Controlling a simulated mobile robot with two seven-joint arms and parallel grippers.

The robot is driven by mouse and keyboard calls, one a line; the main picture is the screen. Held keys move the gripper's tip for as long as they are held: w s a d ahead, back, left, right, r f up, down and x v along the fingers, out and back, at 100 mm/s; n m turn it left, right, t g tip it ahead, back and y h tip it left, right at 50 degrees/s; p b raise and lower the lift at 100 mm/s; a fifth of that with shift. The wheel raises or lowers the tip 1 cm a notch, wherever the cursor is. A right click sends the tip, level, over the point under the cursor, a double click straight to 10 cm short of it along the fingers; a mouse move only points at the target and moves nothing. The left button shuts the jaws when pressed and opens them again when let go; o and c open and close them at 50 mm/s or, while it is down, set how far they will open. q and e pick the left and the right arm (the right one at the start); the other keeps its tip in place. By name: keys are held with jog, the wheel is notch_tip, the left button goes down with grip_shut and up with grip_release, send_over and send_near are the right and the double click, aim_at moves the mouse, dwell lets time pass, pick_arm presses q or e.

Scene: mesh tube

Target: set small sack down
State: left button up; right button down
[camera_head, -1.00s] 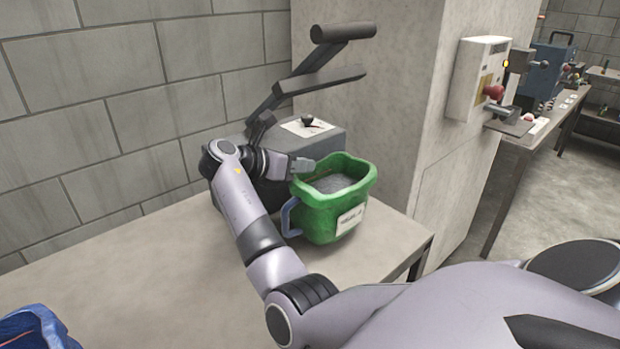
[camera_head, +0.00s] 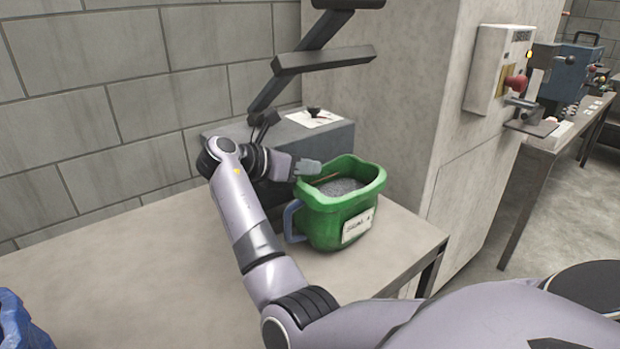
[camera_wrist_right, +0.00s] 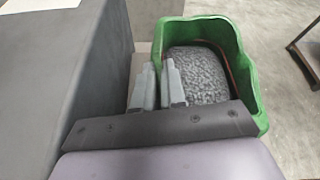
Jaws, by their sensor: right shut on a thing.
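The small sack (camera_head: 325,228) is green and open-topped, with a white label, a blue handle and grey granules inside. It is upright at the right part of the table, beside the grey machine; I cannot tell if its base bears fully on the table. My right gripper (camera_head: 308,168) is shut on its left rim. In the right wrist view, the fingers of my right gripper (camera_wrist_right: 158,85) are at the left wall of the sack (camera_wrist_right: 236,70), and the wall between them is mostly hidden. My left gripper is out of view.
The table (camera_head: 110,270) is bare in front and to the left. A grey machine (camera_head: 330,135) with a dark lever arm stands behind the sack. A blue item (camera_head: 15,325) shows at the lower left. A pillar with a control box (camera_head: 497,70) stands at the right.

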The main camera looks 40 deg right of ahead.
jog(key=c, duration=1.2)
grip_release()
jog(key=shift+f, duration=0.15)
jog(key=v, duration=1.2)
jog(key=shift+p, duration=0.35)
